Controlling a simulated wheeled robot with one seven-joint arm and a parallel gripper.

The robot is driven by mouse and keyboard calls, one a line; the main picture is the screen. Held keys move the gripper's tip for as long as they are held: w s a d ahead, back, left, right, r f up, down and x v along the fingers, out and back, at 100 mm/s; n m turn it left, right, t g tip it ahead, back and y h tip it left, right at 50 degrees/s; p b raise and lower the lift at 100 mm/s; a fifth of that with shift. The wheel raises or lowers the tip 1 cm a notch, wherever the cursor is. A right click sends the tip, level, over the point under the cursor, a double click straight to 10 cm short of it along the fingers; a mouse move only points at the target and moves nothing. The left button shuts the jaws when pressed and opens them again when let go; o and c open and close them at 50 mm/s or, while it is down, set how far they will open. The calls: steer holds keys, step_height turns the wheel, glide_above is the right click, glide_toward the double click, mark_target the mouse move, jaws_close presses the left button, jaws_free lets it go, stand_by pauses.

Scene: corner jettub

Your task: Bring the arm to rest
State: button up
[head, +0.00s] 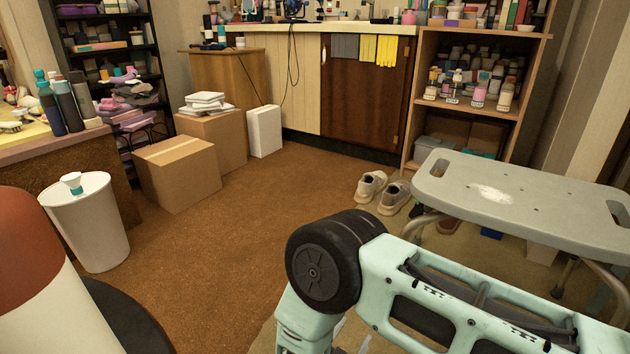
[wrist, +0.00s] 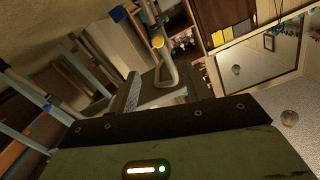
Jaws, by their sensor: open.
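My arm shows in the head view as a pale mint link (head: 470,300) with a round black joint (head: 322,262). It stretches across the lower right, in front of the grey bath bench. In the wrist view, the housing of my gripper (wrist: 165,118) fills the bottom, dull green with a dark bolted strip and a small lit indicator. My gripper is open. Its fingertips are not clearly seen, and nothing shows held in it.
The grey bench (head: 530,195) stands close behind my arm at the right. Shoes (head: 382,190) lie beside it. Cardboard boxes (head: 178,172) and a white bin (head: 90,225) stand at the left. A cabinet (head: 360,95) and shelves (head: 470,90) line the back. The brown carpet (head: 250,215) is clear mid-room.

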steer(key=w+a+r+n+g+y+p, duration=0.1)
steer(key=w+a+r+y+p, duration=0.15)
steer(key=a+r+y, duration=0.2)
steer(key=w+a+r+n+g+y+p, duration=0.1)
steer(key=w+a+r+g+y+p, duration=0.1)
steer(key=w+a+r+y, duration=0.3)
steer(key=s+a+r+n+g+y+p, duration=0.2)
steer(key=s+r+n, duration=0.1)
steer(key=r, duration=0.5)
steer(key=s+a+r+n+g+y+p, duration=0.2)
steer(key=s+a+r+n+y, duration=0.1)
steer(key=r, duration=0.5)
steer(key=s+d+r+n+g+p, duration=0.3)
steer(key=s+d+r+n+g, duration=0.15)
steer(key=s+r, duration=0.5)
steer(key=s+d+r+n+g+h+p, duration=0.1)
steer(key=s+d+r+n+h+p, duration=0.2)
steer(key=s+d, duration=0.35)
steer(key=s+d+r+n+g+h, duration=0.1)
steer(key=s+d+r+n+g, duration=0.1)
steer(key=s+d+r, duration=0.45)
step_height(320, 180, up, 36)
steer(key=w+d+p, duration=0.1)
steer(key=p, duration=3.7)
steer(key=shift+w+d, duration=0.25)
steer(key=shift+f, duration=0.1)
